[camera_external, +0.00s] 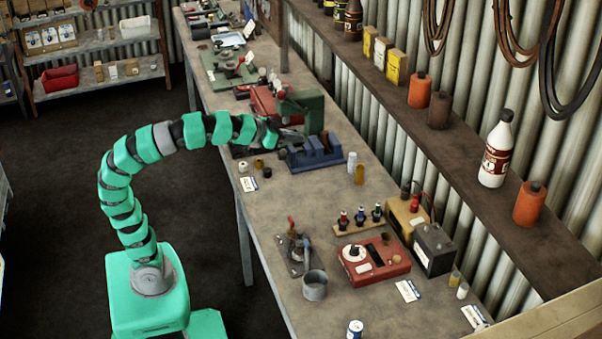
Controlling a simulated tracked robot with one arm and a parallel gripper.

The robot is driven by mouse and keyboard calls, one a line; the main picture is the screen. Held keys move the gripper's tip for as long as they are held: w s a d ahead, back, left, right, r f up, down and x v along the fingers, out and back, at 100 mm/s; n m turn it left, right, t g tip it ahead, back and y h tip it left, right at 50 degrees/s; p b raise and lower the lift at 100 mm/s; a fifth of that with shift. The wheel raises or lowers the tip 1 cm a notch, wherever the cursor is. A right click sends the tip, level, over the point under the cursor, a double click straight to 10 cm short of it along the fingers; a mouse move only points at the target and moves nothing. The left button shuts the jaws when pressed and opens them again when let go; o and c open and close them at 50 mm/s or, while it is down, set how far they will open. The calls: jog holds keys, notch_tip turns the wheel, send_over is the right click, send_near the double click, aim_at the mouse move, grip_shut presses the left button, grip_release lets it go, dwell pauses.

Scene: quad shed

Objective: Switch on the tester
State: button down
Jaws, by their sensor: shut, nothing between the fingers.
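A red box with a white round dial (372,262) lies on the workbench at the front right; it looks like the tester. Its switch is too small to make out, so I cannot tell whether it is on. My teal segmented arm reaches over the bench from the left. My gripper (284,137) is at the far end of the arm, close to a green machine (301,112) and a blue block fixture (313,153). It is shut and empty, well behind the red box. I cannot tell whether it touches the machine.
A yellow box (405,219) and a dark box (434,249) with cables stand right of the tester. Small bottles on a strip (358,221) stand behind it. A grey cup (315,286) and metal tool (296,252) lie left. Bare bench (290,210) lies between.

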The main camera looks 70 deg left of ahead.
jog(key=w+d+f+g+p, duration=0.1)
jog(key=w+d+f+p, duration=0.15)
jog(key=d, duration=0.55)
jog(key=w+d+f+g+p, duration=0.1)
jog(key=w+d+f+p, duration=0.2)
jog(key=d, duration=0.6)
jog(key=s+d+f+p, duration=0.2)
jog(key=d+f+p, duration=0.1)
jog(key=d, duration=0.4)
jog(key=s+d+f+g+p, duration=0.1)
jog(key=s+d+f+p, duration=0.1)
jog(key=d+f, duration=0.4)
jog(key=shift+d+f+m+p, duration=0.3)
jog(key=shift+d+p, duration=0.3)
jog(key=shift+d, duration=0.3)
